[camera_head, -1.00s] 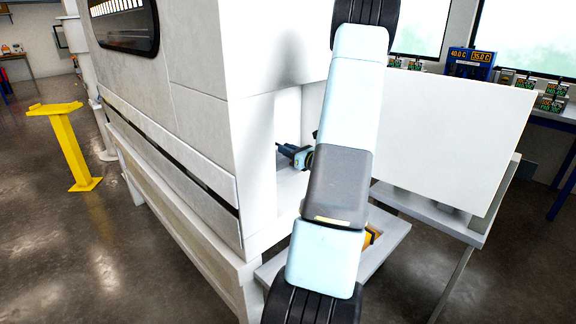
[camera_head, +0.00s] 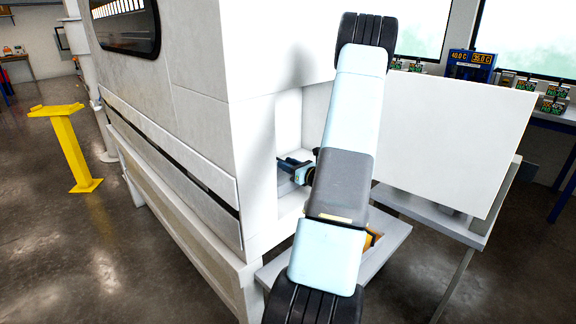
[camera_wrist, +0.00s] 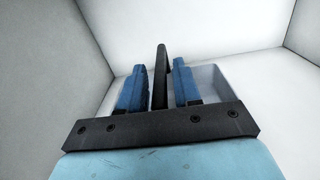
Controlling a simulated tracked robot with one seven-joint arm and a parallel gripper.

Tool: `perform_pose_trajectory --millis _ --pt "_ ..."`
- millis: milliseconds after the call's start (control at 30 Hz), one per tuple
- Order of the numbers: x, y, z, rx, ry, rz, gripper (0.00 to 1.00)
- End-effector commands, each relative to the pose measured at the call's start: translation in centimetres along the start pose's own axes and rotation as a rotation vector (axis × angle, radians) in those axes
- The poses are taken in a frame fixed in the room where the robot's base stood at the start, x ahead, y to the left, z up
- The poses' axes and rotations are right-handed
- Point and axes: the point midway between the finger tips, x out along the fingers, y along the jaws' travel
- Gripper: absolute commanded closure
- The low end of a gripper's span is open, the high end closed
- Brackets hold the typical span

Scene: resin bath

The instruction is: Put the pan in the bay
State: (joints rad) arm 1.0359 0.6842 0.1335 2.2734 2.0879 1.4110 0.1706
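In the wrist view, my gripper (camera_wrist: 160,85) has two blue fingers standing either side of an upright black handle (camera_wrist: 160,75). A thin gap shows on both sides of the handle, so the fingers look open around it. A pale grey pan (camera_wrist: 238,82) lies behind the fingers, and the handle appears to belong to it; their join is hidden. In the head view, my gripper (camera_head: 290,165) is inside the recess, or bay (camera_head: 289,125), of the large white machine (camera_head: 195,150). The pan cannot be made out there.
White walls close around the gripper in the wrist view. A shelf (camera_head: 385,245) under my arm holds a yellow object (camera_head: 371,238), mostly hidden. A white upright panel (camera_head: 455,145) stands to the right. A yellow post (camera_head: 70,150) stands on open floor at left.

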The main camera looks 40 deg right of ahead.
Motion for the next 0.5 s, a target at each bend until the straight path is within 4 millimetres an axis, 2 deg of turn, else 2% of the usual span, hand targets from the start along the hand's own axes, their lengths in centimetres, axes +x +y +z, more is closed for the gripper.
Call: perform_pose_trajectory --millis 33,100,367,500 --pt "0.0 0.0 0.0 0.0 0.0 0.0 0.62" --pt "0.0 0.0 0.0 0.0 0.0 0.0 0.56" --pt "-0.1 0.0 0.0 0.0 0.0 0.001 0.56" --pt "-1.1 0.0 0.0 0.0 0.0 0.001 0.56"
